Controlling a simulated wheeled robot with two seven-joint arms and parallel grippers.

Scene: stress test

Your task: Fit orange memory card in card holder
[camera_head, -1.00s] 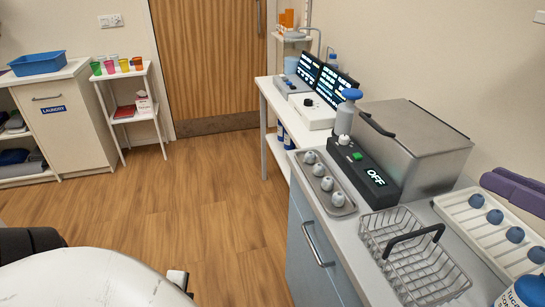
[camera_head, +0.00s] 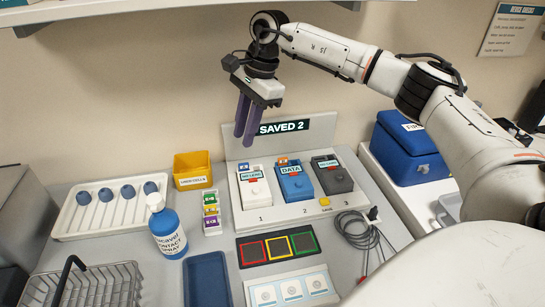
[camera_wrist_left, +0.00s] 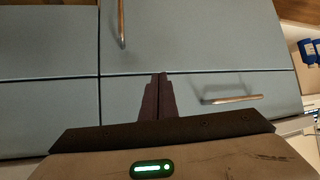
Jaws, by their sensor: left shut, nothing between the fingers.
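A small orange piece, which looks like the orange memory card (camera_head: 283,162), sticks up at the top of the blue reader (camera_head: 297,186) marked DATA, above number 2. The likely card holder (camera_head: 211,231) is a narrow white rack to the left of the readers, with green, yellowish and purple cards in it. My right gripper (camera_head: 245,134) hangs fingers down in front of the display panel, above the readers' left end; the gap between its fingers is unclear. My left gripper (camera_wrist_left: 161,78) shows in the left wrist view, shut and empty, before blue-grey cabinet fronts.
The panel (camera_head: 283,128) reads SAVED 2. A white reader (camera_head: 254,188) and a grey reader (camera_head: 333,176) flank the blue one. A yellow bin (camera_head: 193,170), a blue spray bottle (camera_head: 167,232), a wire basket (camera_head: 105,285) and a coiled cable (camera_head: 360,232) stand around.

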